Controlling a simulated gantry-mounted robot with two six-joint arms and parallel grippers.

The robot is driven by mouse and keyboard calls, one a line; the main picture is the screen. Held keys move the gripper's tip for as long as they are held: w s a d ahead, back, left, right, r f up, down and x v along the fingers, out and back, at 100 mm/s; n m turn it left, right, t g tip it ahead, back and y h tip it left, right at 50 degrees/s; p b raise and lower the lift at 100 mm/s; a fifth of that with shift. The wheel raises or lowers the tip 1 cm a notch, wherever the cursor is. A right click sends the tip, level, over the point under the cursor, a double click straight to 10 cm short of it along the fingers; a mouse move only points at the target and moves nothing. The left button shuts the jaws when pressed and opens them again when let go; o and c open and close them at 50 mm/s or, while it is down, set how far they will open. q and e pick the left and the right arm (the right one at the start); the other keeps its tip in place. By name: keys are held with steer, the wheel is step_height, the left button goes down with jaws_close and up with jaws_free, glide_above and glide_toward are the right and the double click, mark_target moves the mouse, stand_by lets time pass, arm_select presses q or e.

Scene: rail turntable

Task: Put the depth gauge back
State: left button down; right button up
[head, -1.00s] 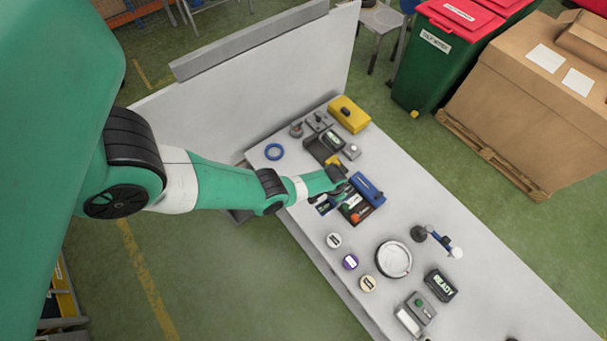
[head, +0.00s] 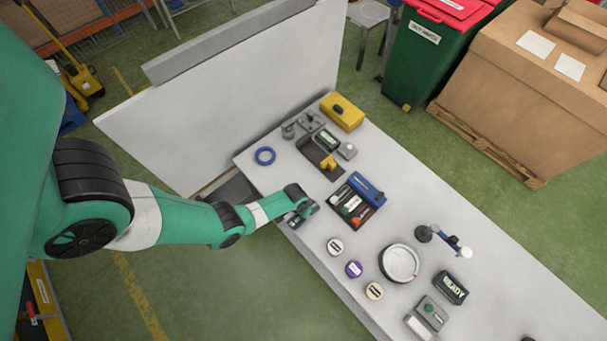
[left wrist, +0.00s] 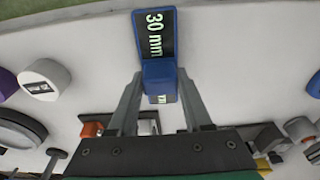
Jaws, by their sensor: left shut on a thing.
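My left gripper (head: 300,212) is shut on a blue piece with a dark face, which looks like the depth gauge. In the left wrist view the gauge (left wrist: 155,38) reads "30 mm" and sits between the fingertips (left wrist: 157,80), its far end sticking out beyond them. In the head view the gauge is mostly hidden by the gripper, near the table's front left edge. A dark tray (head: 347,192) with a blue block (head: 367,188) along its back side lies to the right of the gripper and holds several small tools. My right gripper is not in view.
A grey upright panel (head: 230,110) stands at the back left.

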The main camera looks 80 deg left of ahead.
arm_select(q)
steer(key=shift+f, duration=0.15)
steer(key=shift+c, duration=1.6)
jaws_free()
